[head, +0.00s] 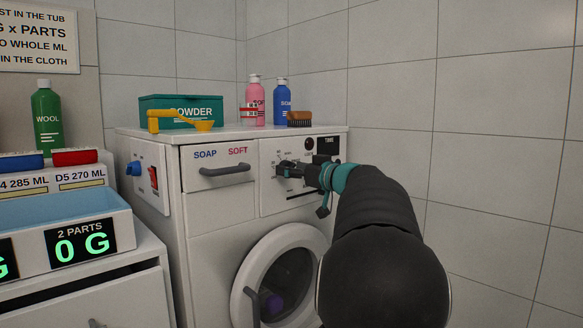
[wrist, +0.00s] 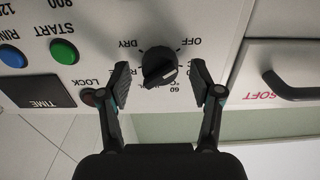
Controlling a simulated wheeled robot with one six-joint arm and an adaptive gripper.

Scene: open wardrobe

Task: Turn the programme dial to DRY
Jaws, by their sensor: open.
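The black programme dial (wrist: 158,66) is on the washer's white front panel, seen upside down in the wrist view. Its white pointer line points to the lower right there, toward the 60 mark. DRY (wrist: 127,43) is printed at the dial's upper left and OFF at its upper right. My gripper (wrist: 162,80) is open, with one finger on each side of the dial and visible gaps between. In the head view my gripper (head: 282,170) is at the panel and largely covers the dial.
START button (wrist: 63,51), another blue button, the LOCK light (wrist: 92,97) and TIME display (wrist: 40,91) lie beside the dial. The soap drawer (head: 218,183) with its grey handle is on the other side. Bottles, a brush (head: 299,119) and a powder box (head: 180,110) stand on top.

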